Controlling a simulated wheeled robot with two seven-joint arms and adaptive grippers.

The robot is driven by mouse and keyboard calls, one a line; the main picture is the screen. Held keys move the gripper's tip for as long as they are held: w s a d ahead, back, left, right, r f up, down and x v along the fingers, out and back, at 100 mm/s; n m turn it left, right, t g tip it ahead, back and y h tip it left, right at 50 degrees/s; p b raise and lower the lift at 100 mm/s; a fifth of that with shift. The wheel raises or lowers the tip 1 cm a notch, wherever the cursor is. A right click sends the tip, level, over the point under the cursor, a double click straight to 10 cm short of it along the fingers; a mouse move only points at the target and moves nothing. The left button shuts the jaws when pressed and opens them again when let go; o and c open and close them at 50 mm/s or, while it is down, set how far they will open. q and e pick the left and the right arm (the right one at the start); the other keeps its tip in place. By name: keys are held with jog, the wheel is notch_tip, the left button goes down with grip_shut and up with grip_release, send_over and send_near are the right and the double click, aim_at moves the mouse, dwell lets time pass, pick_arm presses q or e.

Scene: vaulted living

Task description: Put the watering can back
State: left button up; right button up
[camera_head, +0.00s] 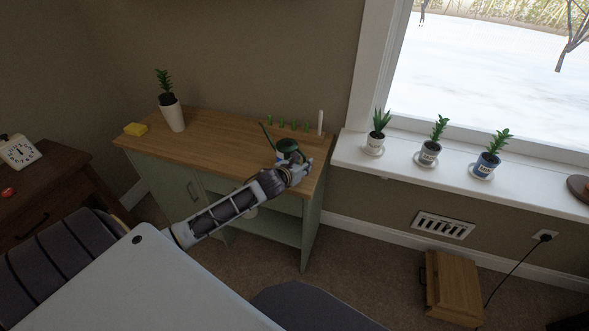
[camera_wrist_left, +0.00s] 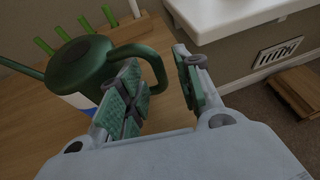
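The dark green watering can (camera_head: 287,145) is at the right end of the wooden cabinet top (camera_head: 225,136), with its thin spout pointing left. In the left wrist view the can (camera_wrist_left: 78,66) shows its round body, and its handle (camera_wrist_left: 155,60) curves out to the right. My left gripper (camera_head: 290,162) is at the can's handle side. In the left wrist view its fingers (camera_wrist_left: 158,68) are apart, with the handle loop reaching between them. The left finger overlaps part of the handle; I cannot tell whether they touch. My right gripper is not in view.
Several green sticks (camera_head: 281,123) and a white upright stick (camera_head: 320,122) stand behind the can. Potted plants line the windowsill (camera_head: 400,154). The cabinet top's middle is clear.

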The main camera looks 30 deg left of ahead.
pick_arm(q)
jog(key=shift+s+r, duration=0.1)
jog(key=shift+s, duration=0.2)
jog(key=shift+s+r, duration=0.1)
jog(key=shift+s, duration=0.15)
jog(key=shift+v, duration=1.05)
jog(key=shift+s+r, duration=0.25)
jog(key=shift+s, duration=0.35)
jog(key=shift+s+d+r, duration=0.1)
jog(key=shift+s+r, duration=0.15)
jog(key=shift+s, duration=0.35)
jog(key=shift+s+r+p, duration=0.25)
jog(key=shift+s+p, duration=0.05)
jog(key=shift+s, duration=0.25)
jog(key=shift+v, duration=2.5)
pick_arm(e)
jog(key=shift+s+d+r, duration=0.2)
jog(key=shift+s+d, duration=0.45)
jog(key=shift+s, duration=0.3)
